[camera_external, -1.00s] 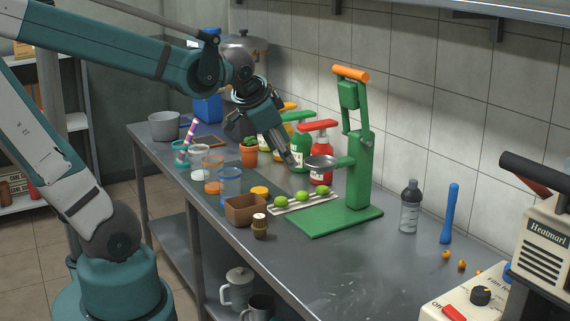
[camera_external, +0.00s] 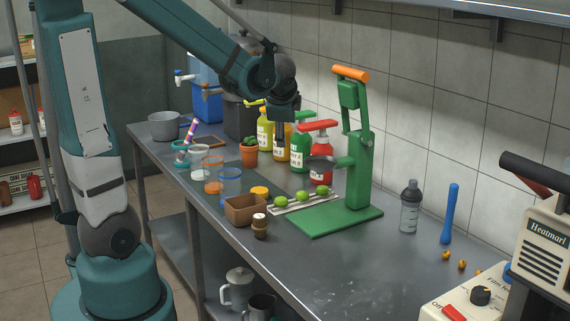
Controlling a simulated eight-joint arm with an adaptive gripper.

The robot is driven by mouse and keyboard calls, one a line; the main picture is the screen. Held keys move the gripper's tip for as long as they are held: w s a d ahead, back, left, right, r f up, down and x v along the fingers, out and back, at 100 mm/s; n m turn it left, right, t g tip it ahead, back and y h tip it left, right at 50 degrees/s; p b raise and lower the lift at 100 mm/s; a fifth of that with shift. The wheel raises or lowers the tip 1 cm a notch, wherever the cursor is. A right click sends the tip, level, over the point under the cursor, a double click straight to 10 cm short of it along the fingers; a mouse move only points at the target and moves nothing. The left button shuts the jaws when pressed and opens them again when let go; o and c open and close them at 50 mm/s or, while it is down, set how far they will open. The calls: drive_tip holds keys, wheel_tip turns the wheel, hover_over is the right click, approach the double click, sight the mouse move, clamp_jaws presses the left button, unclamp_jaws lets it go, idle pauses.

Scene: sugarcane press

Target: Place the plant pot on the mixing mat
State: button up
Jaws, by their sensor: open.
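The plant pot (camera_external: 249,157) is a small orange-brown pot with a green plant, upright on the metal bench behind the cups. A flat dark patch in front of it looks like the mixing mat (camera_external: 257,177); cups partly cover it and its edges are hard to make out. My gripper (camera_external: 280,145) points down, to the right of the plant pot, in front of the yellow and green bottles. It is open and holds nothing visible; its fingers are small and dark here.
A green press (camera_external: 360,170) stands right of the gripper, beside limes on a tray (camera_external: 292,207). Pump bottles (camera_external: 265,130) line the wall. Clear cups (camera_external: 230,185) and a brown box (camera_external: 243,208) sit along the front edge.

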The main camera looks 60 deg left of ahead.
drive_tip(key=w+a+f+m+g+y, duration=0.1)
drive_tip(key=w+a+f+m+y, duration=0.2)
drive_tip(key=a, duration=0.7)
drive_tip(key=m+g+y+p, duration=0.1)
drive_tip(key=m+g+y, duration=0.2)
drive_tip(key=m, duration=0.1)
approach(251, 144)
wheel_tip(251, 144, up, 3)
drive_tip(key=a, duration=0.1)
drive_tip(key=a+f+m, duration=0.1)
drive_tip(key=a+f, duration=0.2)
drive_tip(key=a+f+m+y+p, duration=0.1)
drive_tip(key=a+f, duration=0.1)
drive_tip(key=a, duration=0.1)
drive_tip(key=shift+w+a+f+m+g, duration=0.15)
drive_tip(key=shift+f+m+g, duration=0.15)
drive_tip(key=shift+f+g, duration=0.1)
drive_tip(key=shift+a+f, duration=0.4)
drive_tip(key=shift+f, duration=0.15)
drive_tip(key=shift+a, duration=0.1)
drive_tip(key=shift+a+f, duration=0.15)
drive_tip(key=shift+a, duration=0.35)
drive_tip(key=shift+a, duration=0.1)
